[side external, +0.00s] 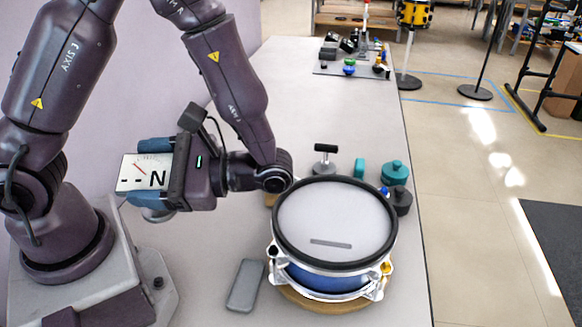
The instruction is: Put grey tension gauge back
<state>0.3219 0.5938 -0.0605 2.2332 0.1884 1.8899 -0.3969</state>
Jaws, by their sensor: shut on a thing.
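My gripper (143,172) points left, held above the table near my base. Its blue fingers are shut on the tension gauge (136,174), one above and one below it. A rounded grey part shows just below the lower finger; most of the gauge's body is hidden by the gripper.
A blue drum with a mesh pad (310,220) stands on a round wooden base at the front right. A flat grey block (245,285) lies left of it. Behind the drum are a T-handled tool (325,160) and teal pieces (396,172). The table's (300,100) middle is clear.

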